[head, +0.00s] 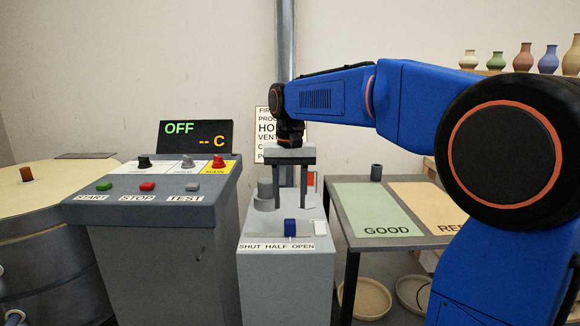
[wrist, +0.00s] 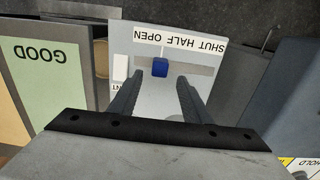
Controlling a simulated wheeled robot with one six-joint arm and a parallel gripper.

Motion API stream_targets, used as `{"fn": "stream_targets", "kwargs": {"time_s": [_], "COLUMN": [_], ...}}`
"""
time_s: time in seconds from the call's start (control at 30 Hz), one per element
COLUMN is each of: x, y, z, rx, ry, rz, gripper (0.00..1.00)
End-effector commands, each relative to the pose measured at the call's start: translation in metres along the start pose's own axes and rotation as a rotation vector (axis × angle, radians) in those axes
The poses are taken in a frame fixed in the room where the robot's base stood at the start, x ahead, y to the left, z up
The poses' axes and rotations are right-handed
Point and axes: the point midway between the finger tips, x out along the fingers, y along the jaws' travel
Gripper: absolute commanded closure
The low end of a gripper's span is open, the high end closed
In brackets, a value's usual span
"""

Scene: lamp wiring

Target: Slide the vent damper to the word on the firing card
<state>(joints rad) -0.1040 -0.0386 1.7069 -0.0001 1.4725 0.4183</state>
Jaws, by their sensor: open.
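The vent damper's blue knob (head: 291,228) sits in a slot on top of a grey box (head: 285,265). The label strip (head: 276,247) reads SHUT, HALF, OPEN. In the wrist view the knob (wrist: 160,67) stands between HALF and OPEN. My gripper (head: 291,206) is open, fingers pointing down above the box. In the wrist view the knob appears just beyond the gap between the fingertips (wrist: 158,82), with nothing held. The firing card (head: 265,130) hangs behind my arm; it shows a VENT line, but the word after it is hidden.
A control desk (head: 150,190) with START, STOP and TEST buttons stands left; its display (head: 196,135) reads OFF. A table with a green GOOD mat (head: 375,208) stands right. A round stub (head: 265,190) rises from the box, and a metal pipe (head: 286,40) runs behind.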

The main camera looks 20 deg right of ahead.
Motion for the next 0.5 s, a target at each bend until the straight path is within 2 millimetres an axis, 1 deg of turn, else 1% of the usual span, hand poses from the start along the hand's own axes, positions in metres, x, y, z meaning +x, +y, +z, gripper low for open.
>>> {"fn": "stream_targets", "kwargs": {"time_s": [0.03, 0.1, 0.3, 0.4, 0.5], "x": [-0.011, -0.025, -0.062, -0.077, -0.087], "y": [0.000, 0.000, 0.000, 0.000, 0.000], "z": [0.000, -0.001, -0.001, -0.001, -0.001], "rx": [0.000, 0.000, 0.000, 0.000, 0.000], "ry": [0.002, 0.003, 0.002, 0.002, 0.001], "rz": [-0.001, -0.001, -0.001, -0.001, 0.000], "gripper": [0.56, 0.56, 0.56, 0.56, 0.56]}}
